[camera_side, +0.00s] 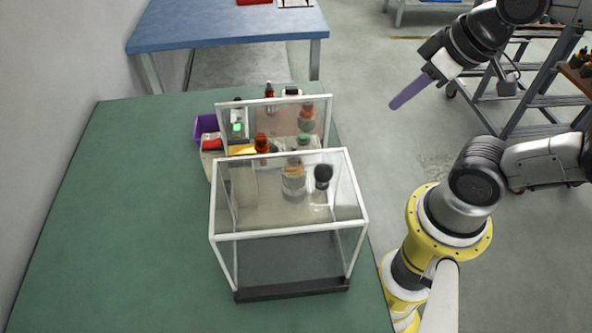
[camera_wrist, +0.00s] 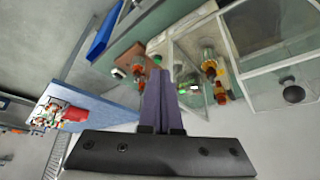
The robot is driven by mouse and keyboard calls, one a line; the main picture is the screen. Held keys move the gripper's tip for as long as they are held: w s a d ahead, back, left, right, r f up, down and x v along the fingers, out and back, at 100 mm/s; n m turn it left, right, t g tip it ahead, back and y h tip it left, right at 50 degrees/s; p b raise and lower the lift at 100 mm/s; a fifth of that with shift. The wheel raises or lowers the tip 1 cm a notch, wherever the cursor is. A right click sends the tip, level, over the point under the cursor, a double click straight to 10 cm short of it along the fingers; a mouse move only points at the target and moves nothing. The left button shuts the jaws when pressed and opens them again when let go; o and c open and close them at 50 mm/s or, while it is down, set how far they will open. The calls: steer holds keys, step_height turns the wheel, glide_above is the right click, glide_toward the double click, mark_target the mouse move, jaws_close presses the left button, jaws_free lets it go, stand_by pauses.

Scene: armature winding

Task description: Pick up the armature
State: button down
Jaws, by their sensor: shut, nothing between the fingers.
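My gripper (camera_side: 397,102) is raised in the air to the right of the green table (camera_side: 130,200), well apart from everything on it. Its long purple fingers are shut together with nothing between them; in the wrist view the closed fingers (camera_wrist: 157,85) point toward the table's cluster of items. I cannot make out an armature for certain in either view. Some are seen only through glass.
A white-framed glass case (camera_side: 290,232) stands on the table's right side, with a second framed pane (camera_side: 270,101) behind it. A purple bin (camera_side: 206,125) is at the back left. A blue table (camera_side: 230,28) is beyond. The green table's left and front are clear.

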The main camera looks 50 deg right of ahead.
steer(key=c, duration=1.5)
jaws_free()
steer(key=shift+c, duration=0.2)
steer(key=o, duration=1.5)
